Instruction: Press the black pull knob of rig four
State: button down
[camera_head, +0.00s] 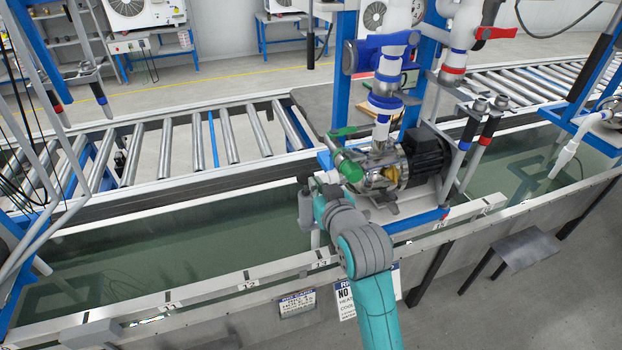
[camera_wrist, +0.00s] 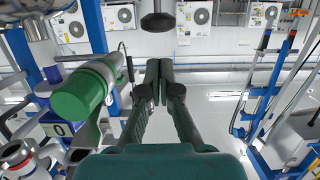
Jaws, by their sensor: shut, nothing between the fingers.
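My gripper (camera_wrist: 160,66) shows in the wrist view with its two dark fingers together and nothing between them. A black round knob (camera_wrist: 158,22) on a short stem hangs at the top centre of the wrist view. It lies just above the fingertips in the picture, with a visible gap between. Its other end is cut off by the frame edge. I cannot read a rig number beside it. In the head view my arm reaches to the pump rig (camera_head: 400,165) at the centre, and the knob cannot be made out there.
A green cylinder (camera_wrist: 88,92) stands close to the left of my fingers; it also shows in the head view (camera_head: 349,170). Blue and white pipes (camera_head: 388,75) rise above the pump. A roller conveyor (camera_head: 200,140) runs behind the water trough (camera_head: 150,245). Poles (camera_wrist: 270,85) stand at right.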

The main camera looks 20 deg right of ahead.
jog(key=v, duration=0.3)
jog(key=shift+s+r, duration=0.1)
jog(key=shift+s, duration=0.05)
dwell(1.1)
jog(key=shift+r, duration=1.9)
send_over(308, 174)
jog(key=v, duration=0.2)
jog(key=f, duration=0.3)
jog(key=shift+a, duration=0.35)
notch_tip(308, 174, down, 3)
jog(key=shift+s+r, duration=0.1)
jog(key=shift+r, duration=0.15)
jog(key=shift+f, duration=0.7)
jog(key=shift+f, duration=0.1)
